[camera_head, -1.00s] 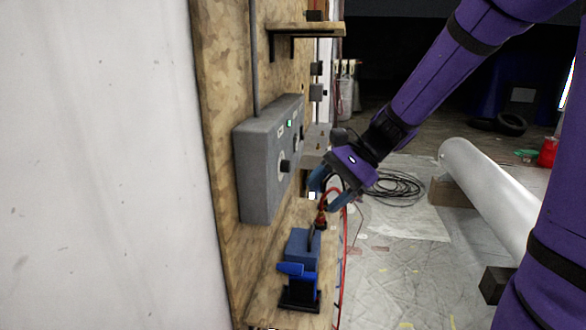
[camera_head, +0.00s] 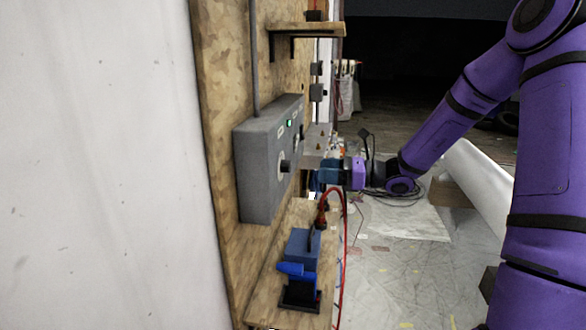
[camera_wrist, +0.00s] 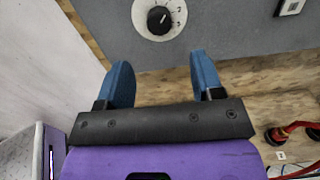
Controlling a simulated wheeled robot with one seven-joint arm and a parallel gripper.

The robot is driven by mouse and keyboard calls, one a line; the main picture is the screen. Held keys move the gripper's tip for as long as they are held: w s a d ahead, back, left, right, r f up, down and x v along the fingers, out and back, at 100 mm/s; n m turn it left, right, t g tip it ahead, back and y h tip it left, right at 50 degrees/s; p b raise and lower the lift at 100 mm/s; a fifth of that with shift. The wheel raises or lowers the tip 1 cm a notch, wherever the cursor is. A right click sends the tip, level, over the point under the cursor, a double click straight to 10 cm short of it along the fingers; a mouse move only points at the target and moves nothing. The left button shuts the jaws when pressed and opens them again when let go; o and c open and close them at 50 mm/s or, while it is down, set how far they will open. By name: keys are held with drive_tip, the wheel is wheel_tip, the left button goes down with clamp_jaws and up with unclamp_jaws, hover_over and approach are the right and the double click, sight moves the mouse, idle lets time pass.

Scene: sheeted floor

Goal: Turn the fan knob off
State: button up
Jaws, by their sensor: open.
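A grey control box (camera_head: 262,168) is fixed to the wooden panel. A dark round knob (camera_head: 284,166) and a green light (camera_head: 289,123) are on its face. In the wrist view a dark knob (camera_wrist: 159,20) sits on a white dial with numbers, above and beyond my fingertips. I cannot read which knob is the fan's. My gripper (camera_head: 317,178) points left at the box in the head view. In the wrist view my gripper (camera_wrist: 160,62) has its two blue fingers spread, with nothing between them and a gap to the knob.
Below the box is a wooden shelf (camera_head: 262,300) with a blue clamp-like device (camera_head: 298,270) and a red hose (camera_head: 345,240). A small upper shelf (camera_head: 308,30) juts out above. A white roll (camera_head: 480,190) lies on the floor at right. The floor between is mostly open.

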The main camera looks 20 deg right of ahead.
sight(290, 167)
drive_tip(key=x, duration=0.9)
drive_tip(key=c, duration=0.9)
